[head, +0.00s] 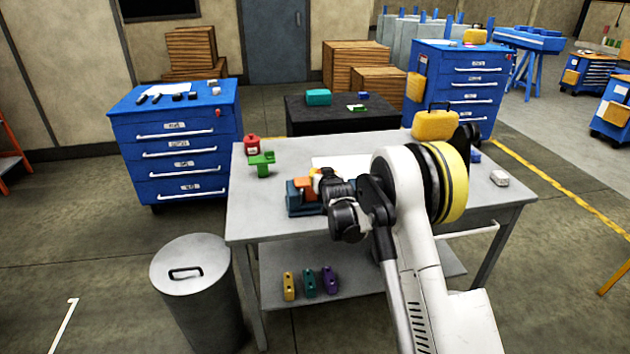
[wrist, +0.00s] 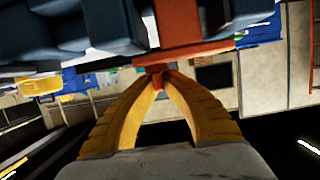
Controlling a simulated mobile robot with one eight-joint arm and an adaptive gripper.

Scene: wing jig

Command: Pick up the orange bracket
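The orange bracket (head: 304,187) is at a blue-grey block (head: 295,208) on the grey workbench, left of my arm. In the wrist view the bracket (wrist: 188,25) fills the top middle, beside dark blue-grey blocks (wrist: 95,30). My gripper (head: 320,180) reaches it from the right in the head view. In the wrist view the yellow fingers of my gripper (wrist: 158,72) close together at the tips, with a narrow orange part of the bracket between them. My wrist hides part of the bracket in the head view. I cannot tell whether the bracket rests in the block or is clear of it.
On the workbench (head: 262,222) stand a green bracket (head: 262,164), a red container (head: 252,144), a yellow case (head: 436,124) and a small grey block (head: 499,178). A grey bin (head: 192,265) stands at the front left.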

